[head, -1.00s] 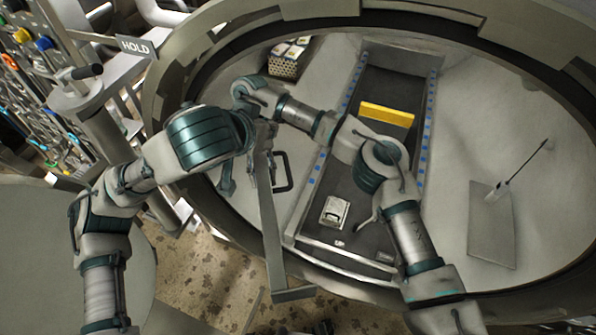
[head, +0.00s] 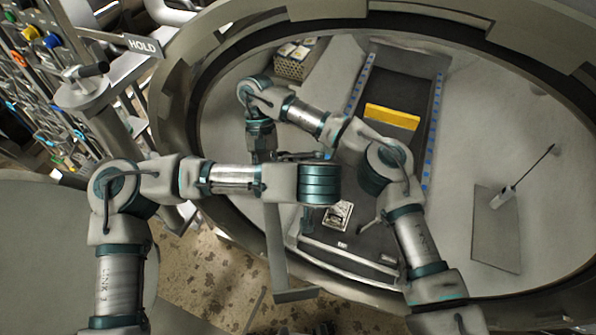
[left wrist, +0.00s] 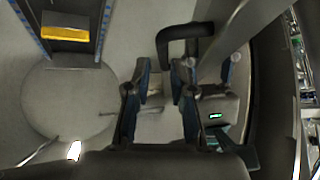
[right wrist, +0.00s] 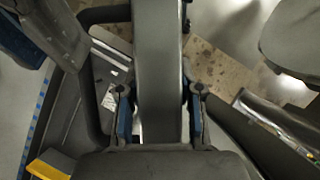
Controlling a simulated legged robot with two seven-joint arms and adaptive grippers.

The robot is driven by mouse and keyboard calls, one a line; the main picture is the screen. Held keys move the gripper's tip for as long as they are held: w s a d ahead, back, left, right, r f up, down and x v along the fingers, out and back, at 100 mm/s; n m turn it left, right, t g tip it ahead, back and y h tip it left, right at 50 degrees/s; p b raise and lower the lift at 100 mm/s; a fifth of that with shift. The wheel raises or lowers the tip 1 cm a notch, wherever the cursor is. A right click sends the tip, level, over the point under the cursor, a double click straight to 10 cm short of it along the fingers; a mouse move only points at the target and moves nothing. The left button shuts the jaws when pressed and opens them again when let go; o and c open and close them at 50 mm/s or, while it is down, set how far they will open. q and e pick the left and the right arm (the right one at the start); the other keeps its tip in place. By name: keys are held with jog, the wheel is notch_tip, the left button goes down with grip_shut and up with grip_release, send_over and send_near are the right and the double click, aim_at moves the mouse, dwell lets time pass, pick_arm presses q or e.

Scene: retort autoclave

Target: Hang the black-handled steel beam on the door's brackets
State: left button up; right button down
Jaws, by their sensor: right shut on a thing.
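The long grey steel beam (head: 277,245) hangs in front of the round opening, its lower end near the front rim. My right gripper (right wrist: 160,100) has its fingers on both sides of the beam and is shut on it near the upper end. The beam's black handle (left wrist: 183,38) is a bent loop beside it; it also shows in the right wrist view (right wrist: 95,85). My left gripper (left wrist: 162,78) is open and empty, its fingers pointing toward the handle but apart from it. In the head view my left wrist hides it. I cannot make out the door's brackets.
Inside the round chamber are a dark track with a yellow block (head: 392,116), a basket of boxes (head: 296,62) and a grey plate (head: 496,230) with a thin rod. My arms cross close together.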

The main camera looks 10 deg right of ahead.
jog(key=shift+d+r, duration=0.15)
jog(key=shift+d, duration=0.3)
pick_arm(q)
jog(key=x, duration=0.3)
jog(key=shift+w+f, duration=0.15)
jog(key=shift+w, duration=0.1)
pick_arm(e)
jog(key=shift+a, duration=0.45)
pick_arm(q)
jog(key=shift+a, duration=0.15)
grip_shut()
pick_arm(e)
jog(key=shift+a, duration=0.15)
jog(key=c, duration=0.9)
grip_release()
jog(key=shift+d, duration=0.2)
pick_arm(q)
jog(key=shift+d, duration=0.55)
pick_arm(e)
jog(key=shift+o, duration=1)
jog(key=shift+d, duration=0.25)
pick_arm(q)
jog(key=shift+a, duration=0.1)
